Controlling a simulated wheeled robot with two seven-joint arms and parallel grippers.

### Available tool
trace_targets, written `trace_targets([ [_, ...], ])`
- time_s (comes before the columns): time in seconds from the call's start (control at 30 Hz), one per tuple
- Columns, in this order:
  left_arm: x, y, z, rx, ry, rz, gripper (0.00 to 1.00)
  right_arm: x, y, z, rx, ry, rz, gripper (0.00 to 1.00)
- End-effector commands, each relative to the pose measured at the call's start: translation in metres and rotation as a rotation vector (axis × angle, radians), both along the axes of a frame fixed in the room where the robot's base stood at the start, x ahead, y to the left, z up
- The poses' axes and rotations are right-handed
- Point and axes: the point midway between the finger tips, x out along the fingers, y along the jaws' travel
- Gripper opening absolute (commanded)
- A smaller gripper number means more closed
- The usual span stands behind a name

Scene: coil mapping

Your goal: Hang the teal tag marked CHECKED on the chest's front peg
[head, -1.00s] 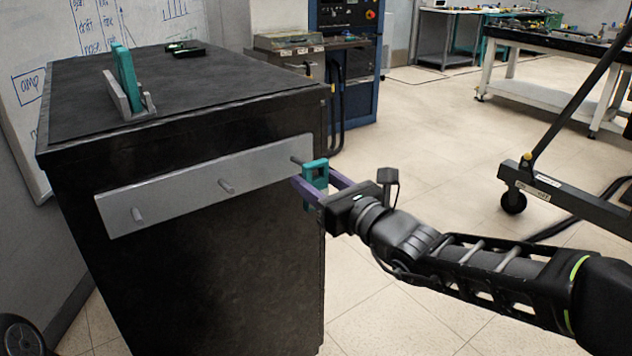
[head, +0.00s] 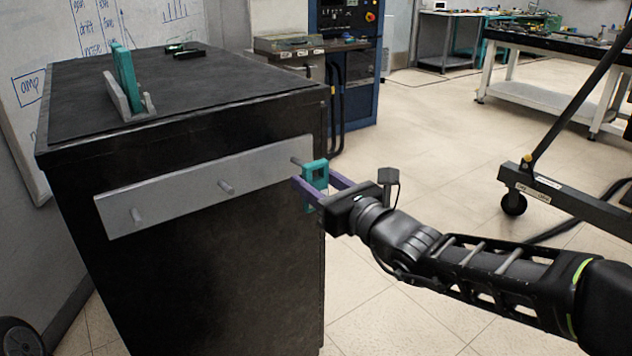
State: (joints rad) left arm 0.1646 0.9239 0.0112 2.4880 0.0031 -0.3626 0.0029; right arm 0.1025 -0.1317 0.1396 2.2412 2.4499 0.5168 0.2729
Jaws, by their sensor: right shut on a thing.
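My right gripper (head: 312,187) is shut on a teal tag (head: 317,172) with a square opening near its top. The tag is upright at the rightmost peg (head: 297,161) of the grey peg strip on the chest's front (head: 225,290). I cannot tell whether the peg passes through the opening. No marking on the tag can be read. The strip (head: 175,195) has two more bare pegs, a middle one (head: 226,187) and a left one (head: 137,215). My left gripper is not in view.
Another teal piece (head: 126,80) stands in a grey holder (head: 116,95) on the chest top. A small dark object (head: 185,50) lies further back. A whiteboard (head: 30,90) is close on the left. The floor right of the chest is open, up to a wheeled dark frame (head: 560,190).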

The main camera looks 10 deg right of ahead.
Motion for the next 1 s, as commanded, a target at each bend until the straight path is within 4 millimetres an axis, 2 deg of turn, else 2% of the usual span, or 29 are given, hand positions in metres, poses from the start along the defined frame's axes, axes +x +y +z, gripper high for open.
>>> trace_targets([
  [0.27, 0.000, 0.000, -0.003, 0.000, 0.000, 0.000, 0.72, 0.004, 0.002, -0.001, 0.000, 0.000, 0.000, 0.07],
  [1.0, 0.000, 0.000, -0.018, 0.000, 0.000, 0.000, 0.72, 0.033, 0.013, -0.001, 0.000, -0.001, 0.001, 0.07],
])
